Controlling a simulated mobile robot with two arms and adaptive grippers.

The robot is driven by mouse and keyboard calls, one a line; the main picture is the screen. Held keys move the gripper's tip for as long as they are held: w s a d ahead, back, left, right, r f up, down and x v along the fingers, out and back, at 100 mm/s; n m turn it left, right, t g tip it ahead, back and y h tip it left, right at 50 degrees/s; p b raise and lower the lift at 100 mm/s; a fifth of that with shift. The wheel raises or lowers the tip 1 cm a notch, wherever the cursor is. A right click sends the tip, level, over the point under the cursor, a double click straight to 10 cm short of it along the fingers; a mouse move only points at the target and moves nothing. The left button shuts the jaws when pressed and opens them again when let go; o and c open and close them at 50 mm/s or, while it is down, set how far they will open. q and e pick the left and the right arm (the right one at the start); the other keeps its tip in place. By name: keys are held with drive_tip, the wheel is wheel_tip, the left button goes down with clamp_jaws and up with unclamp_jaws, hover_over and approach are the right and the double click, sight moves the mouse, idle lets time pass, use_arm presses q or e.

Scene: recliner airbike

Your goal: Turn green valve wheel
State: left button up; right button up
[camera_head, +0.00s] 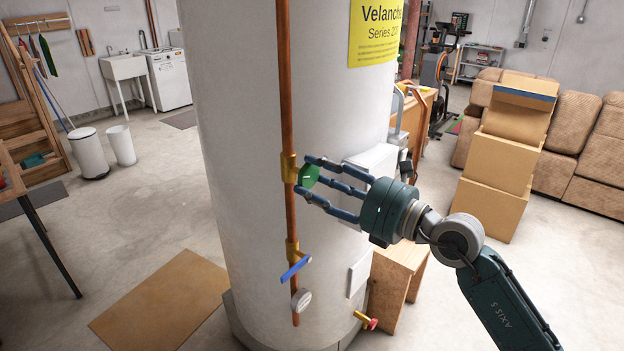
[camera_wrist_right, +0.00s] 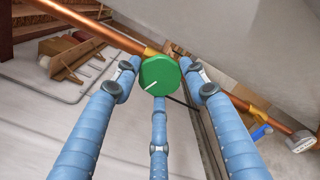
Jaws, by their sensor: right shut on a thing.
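The green valve wheel (camera_head: 308,176) sits on a brass fitting (camera_head: 289,168) on the vertical copper pipe in front of the white tank. My right gripper (camera_head: 322,180) reaches in from the right, and its blue fingers are closed around the wheel. In the right wrist view the green wheel (camera_wrist_right: 160,75) lies between the fingertips (camera_wrist_right: 163,80), with a white mark pointing to its lower left. The fingers partly hide the wheel in the head view. My left gripper is not in view.
Stacked cardboard boxes (camera_head: 497,160) stand at the right. Open floor lies left of the tank (camera_head: 235,120).

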drive_tip(key=shift+f+b, duration=0.2)
drive_tip(key=shift+b, duration=0.15)
drive_tip(key=n+b, duration=0.2)
drive_tip(key=shift+f+n, duration=0.15)
drive_tip(key=shift+n, duration=0.45)
drive_tip(key=shift+r, duration=0.25)
drive_tip(key=n+b, duration=0.1)
drive_tip(key=b, duration=0.1)
drive_tip(key=n+b, duration=0.1)
drive_tip(key=shift+f+n+b, duration=0.3)
drive_tip(key=shift+n+b, duration=0.1)
drive_tip(key=shift+r, duration=0.15)
drive_tip(key=shift+r+n, duration=0.1)
drive_tip(key=shift+n, duration=0.2)
drive_tip(key=o, duration=0.6)
drive_tip(key=shift+r, duration=0.1)
